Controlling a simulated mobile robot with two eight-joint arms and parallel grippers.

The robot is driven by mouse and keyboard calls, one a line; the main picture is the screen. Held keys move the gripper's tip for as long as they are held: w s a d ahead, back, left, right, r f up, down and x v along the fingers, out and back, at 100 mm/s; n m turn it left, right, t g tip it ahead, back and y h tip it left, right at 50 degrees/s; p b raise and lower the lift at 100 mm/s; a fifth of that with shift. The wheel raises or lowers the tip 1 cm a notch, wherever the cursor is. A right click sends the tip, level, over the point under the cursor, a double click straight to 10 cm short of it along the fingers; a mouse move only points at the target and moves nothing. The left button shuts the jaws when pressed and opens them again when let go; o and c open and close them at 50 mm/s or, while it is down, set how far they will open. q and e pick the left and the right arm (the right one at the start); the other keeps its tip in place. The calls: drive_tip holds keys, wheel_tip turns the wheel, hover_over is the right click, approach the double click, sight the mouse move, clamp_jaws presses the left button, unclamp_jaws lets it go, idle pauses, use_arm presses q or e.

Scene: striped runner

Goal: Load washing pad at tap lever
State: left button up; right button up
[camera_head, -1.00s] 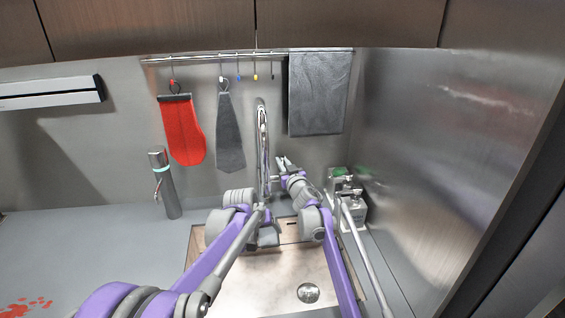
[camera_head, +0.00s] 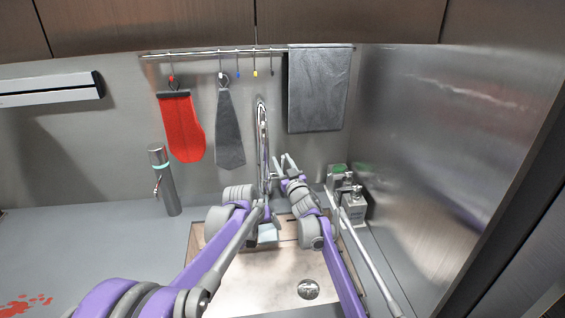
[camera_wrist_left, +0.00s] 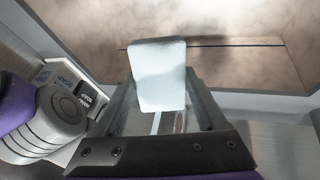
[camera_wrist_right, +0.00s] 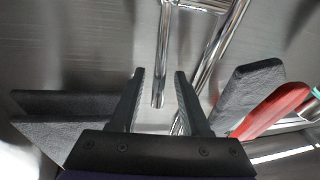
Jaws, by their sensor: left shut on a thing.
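The washing pad, a pale blue-white block (camera_wrist_left: 158,75), is gripped between the fingers of my left gripper (camera_wrist_left: 160,95). It also shows in the head view (camera_head: 268,233) low over the sink, below the tap. My right gripper (camera_head: 287,163) is higher, just right of the chrome tap (camera_head: 263,140). In the right wrist view its fingers (camera_wrist_right: 160,75) are apart with no thing clamped between them. A thin chrome rod, apparently the tap lever (camera_wrist_right: 162,75), shows in line with the gap; I cannot tell whether it touches a finger.
The sink (camera_head: 275,285) has a round drain (camera_head: 309,289). Soap containers (camera_head: 352,208) stand right of it by the metal side wall. A grey cylinder dispenser (camera_head: 164,182) stands left. A red mitt (camera_head: 182,127) and grey cloths (camera_head: 229,130) hang behind.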

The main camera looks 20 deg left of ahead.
drive_tip(key=v, duration=1.2)
idle(0.5)
drive_tip(key=shift+g+h, duration=0.5)
drive_tip(key=shift+h, duration=0.3)
drive_tip(key=r+x, duration=0.1)
drive_tip(key=x, duration=0.7)
drive_tip(key=r+x, duration=0.1)
drive_tip(key=x, duration=0.2)
drive_tip(key=shift+w+a+r, duration=0.2)
drive_tip(key=shift+a+r, duration=0.1)
drive_tip(key=shift+a, duration=0.05)
clamp_jaws()
